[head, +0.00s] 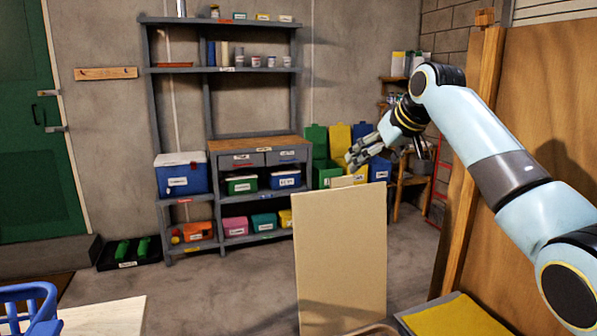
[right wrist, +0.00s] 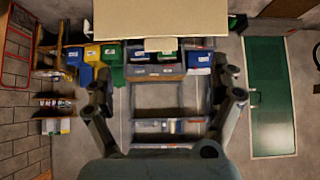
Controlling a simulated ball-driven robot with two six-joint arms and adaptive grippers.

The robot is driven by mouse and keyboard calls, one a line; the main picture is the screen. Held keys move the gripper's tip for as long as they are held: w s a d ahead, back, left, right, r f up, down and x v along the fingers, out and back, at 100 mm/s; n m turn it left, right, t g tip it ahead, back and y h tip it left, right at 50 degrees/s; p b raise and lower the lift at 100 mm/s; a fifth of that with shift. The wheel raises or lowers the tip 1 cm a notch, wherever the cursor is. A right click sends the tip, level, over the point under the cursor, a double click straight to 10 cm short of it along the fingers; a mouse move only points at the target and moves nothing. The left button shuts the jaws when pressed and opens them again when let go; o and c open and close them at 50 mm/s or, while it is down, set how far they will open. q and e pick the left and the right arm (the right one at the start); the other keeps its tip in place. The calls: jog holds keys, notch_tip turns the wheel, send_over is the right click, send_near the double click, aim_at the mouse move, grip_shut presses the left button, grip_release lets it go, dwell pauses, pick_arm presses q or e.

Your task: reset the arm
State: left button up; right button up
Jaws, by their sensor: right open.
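My right arm comes in from the right in the head view, bent at the elbow. Its gripper (head: 365,152) points left, raised above a tan upright board (head: 341,255). In the right wrist view the two fingers of my right gripper (right wrist: 167,95) are spread wide with nothing between them. The tan board also shows at the top of that view (right wrist: 165,18), beyond the fingertips and apart from them. My left gripper is in neither view.
A grey shelf unit (head: 225,68) with bins stands at the back wall. Green, yellow and blue bins (head: 340,142) stand beside it. A wooden panel (head: 545,150) is close to my right arm. A blue basket (head: 28,300) is at lower left.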

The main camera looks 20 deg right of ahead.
jog(key=s+a+f+g+h, duration=0.1)
jog(key=s+a+f, duration=0.2)
jog(key=s+f, duration=0.7)
jog(key=s+a+f+g, duration=0.2)
jog(key=s+f, duration=0.6)
jog(key=s, duration=0.4)
jog(key=s+a+f+g, duration=0.2)
jog(key=s, duration=2.1)
notch_tip(320, 180, down, 35)
jog(key=s+d+g+b, duration=0.2)
jog(key=s+d+b, duration=0.1)
jog(key=b, duration=0.4)
jog(key=s+f+b, duration=0.4)
jog(key=s+f, duration=1.3)
jog(key=f, duration=0.2)
jog(key=shift+s+d+g+h+b, duration=0.2)
jog(key=shift+g+h+b, duration=0.1)
jog(key=shift+g+b, duration=0.1)
